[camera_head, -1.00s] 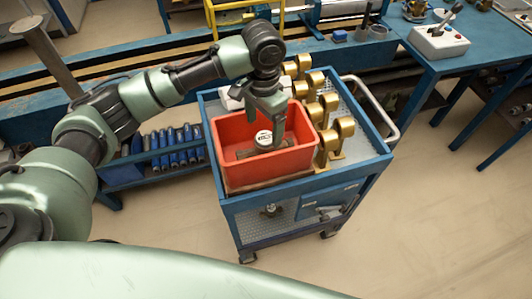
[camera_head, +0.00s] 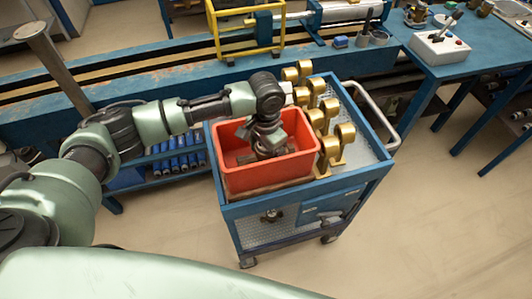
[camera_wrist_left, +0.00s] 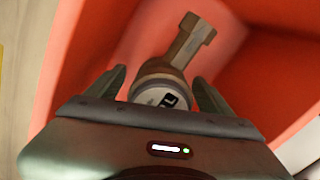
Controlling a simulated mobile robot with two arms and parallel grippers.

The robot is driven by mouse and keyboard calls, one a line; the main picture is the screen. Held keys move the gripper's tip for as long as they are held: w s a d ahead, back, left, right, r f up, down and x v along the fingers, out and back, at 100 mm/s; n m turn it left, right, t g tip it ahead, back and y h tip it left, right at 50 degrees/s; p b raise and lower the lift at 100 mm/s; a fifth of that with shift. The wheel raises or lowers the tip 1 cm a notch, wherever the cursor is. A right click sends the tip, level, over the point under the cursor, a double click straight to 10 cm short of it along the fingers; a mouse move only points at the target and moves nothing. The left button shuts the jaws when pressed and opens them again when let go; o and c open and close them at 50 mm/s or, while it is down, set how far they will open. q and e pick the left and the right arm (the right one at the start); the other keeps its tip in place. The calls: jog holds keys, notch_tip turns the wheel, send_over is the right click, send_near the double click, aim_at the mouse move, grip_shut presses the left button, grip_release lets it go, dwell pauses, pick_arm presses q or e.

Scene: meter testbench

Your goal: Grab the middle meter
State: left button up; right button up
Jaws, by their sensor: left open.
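A red bin (camera_head: 268,178) stands on the blue cart. My left gripper (camera_head: 262,150) reaches down into it in the head view. In the left wrist view, a meter with a round white dial face (camera_wrist_left: 160,97) and a brownish metal pipe body lies inside the red bin (camera_wrist_left: 85,50). My left gripper (camera_wrist_left: 160,92) is open, with one finger on each side of the dial end. I cannot tell whether the fingers touch it. In the head view the gripper mostly hides this meter. Only one meter is clear to me. My right gripper is not in view.
Several brass fittings (camera_head: 329,148) stand on the cart (camera_head: 370,155) right beside the bin. A blue bench with a yellow frame (camera_head: 240,20) runs behind. A control box (camera_head: 437,38) sits on the table at the upper right. The floor at the right is free.

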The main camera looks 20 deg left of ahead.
pick_arm(q)
jog(key=c, duration=1.7)
jog(key=shift+w, duration=0.1)
grip_shut()
jog(key=shift+r, duration=0.1)
